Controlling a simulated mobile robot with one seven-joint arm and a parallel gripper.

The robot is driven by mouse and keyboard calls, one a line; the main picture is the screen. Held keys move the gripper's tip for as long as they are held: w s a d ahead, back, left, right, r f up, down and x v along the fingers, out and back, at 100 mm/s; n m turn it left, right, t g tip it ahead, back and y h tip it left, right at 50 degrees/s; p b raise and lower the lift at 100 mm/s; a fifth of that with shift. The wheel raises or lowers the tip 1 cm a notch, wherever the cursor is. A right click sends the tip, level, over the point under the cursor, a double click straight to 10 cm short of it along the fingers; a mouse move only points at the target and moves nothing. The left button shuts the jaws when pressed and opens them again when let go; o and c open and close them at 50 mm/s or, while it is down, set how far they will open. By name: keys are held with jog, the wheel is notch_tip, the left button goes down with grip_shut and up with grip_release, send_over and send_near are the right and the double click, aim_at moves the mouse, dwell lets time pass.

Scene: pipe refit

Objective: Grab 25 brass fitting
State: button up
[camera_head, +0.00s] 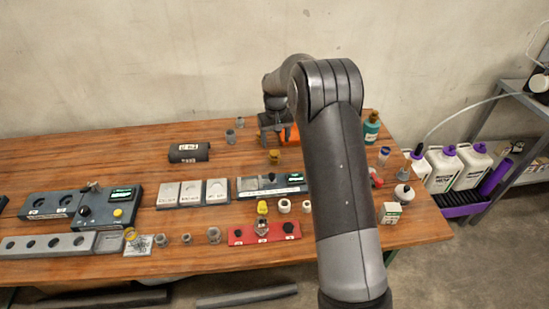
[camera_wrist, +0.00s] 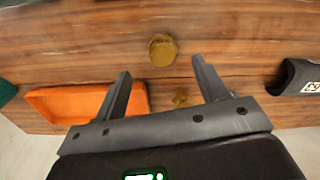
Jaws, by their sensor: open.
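A round brass fitting (camera_wrist: 162,50) stands on the wooden table, seen from above in the wrist view. It lies just beyond the tips of my gripper (camera_wrist: 160,68), roughly centred between them. In the head view the brass fitting (camera_head: 274,157) is on the table just in front of my gripper (camera_head: 275,138). My gripper is open and empty, pointing down. A smaller brass-coloured piece (camera_wrist: 181,98) shows between the fingers in the wrist view. I cannot read a size on either piece.
An orange tray (camera_wrist: 80,103) lies beside one finger. A black labelled cylinder (camera_head: 188,152) lies to the left in the head view. Grey plates (camera_head: 193,193), a red block (camera_head: 264,233) and small fittings stand nearer the front. Bare table surrounds the brass fitting.

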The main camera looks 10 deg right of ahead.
aim_at(275, 152)
notch_tip(275, 152, down, 8)
jog(key=shift+w+a+r, duration=0.15)
dwell(0.3)
jog(key=c, duration=1.1)
